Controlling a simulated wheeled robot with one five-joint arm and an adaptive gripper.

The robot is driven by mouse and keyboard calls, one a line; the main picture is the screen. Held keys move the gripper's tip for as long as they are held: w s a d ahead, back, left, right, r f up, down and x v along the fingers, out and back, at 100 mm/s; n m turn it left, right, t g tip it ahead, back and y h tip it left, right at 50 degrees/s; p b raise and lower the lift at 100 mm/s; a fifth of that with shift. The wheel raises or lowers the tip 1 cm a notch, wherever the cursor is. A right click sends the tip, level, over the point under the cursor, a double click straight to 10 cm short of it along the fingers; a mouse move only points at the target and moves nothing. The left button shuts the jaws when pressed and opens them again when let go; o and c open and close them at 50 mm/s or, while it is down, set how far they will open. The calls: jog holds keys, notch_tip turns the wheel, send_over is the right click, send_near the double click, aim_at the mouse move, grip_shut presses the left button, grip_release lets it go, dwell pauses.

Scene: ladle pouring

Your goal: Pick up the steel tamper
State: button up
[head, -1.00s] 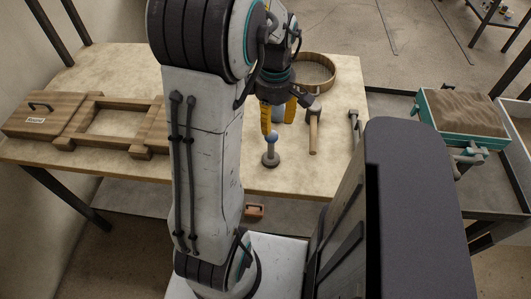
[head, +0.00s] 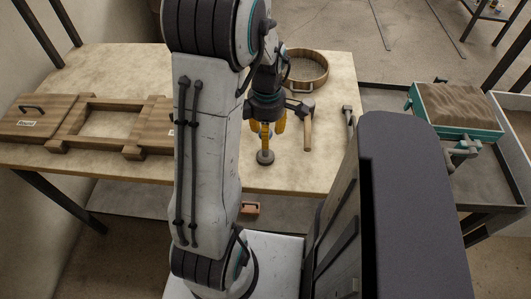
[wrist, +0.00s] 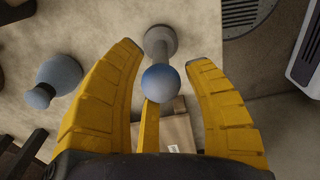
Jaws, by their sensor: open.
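The steel tamper (head: 265,157) stands upright near the front edge of the table, with a round dark base and a blue ball knob on its shaft. My gripper (head: 267,128) is directly above it, with its yellow fingers open and pointing down around the knob's height. In the wrist view the tamper's blue knob (wrist: 160,82) shows between the spread fingers, with clear space on both sides. Its shaft and base lie beyond the knob. My gripper holds nothing. The upper shaft is partly hidden by the fingers in the head view.
A wooden mallet (head: 308,128) lies just right of the tamper, with a round sieve (head: 305,68) behind. A blue-grey bulb-shaped object (wrist: 60,75) stands left in the wrist view. A wooden frame (head: 110,122) fills the table's left. A teal-sided sand box (head: 460,125) stands right.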

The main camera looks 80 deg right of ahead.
aim_at(265, 155)
jog(key=shift+w+f, duration=0.2)
jog(key=shift+f, duration=2.55)
jog(key=shift+c, duration=0.4)
grip_shut()
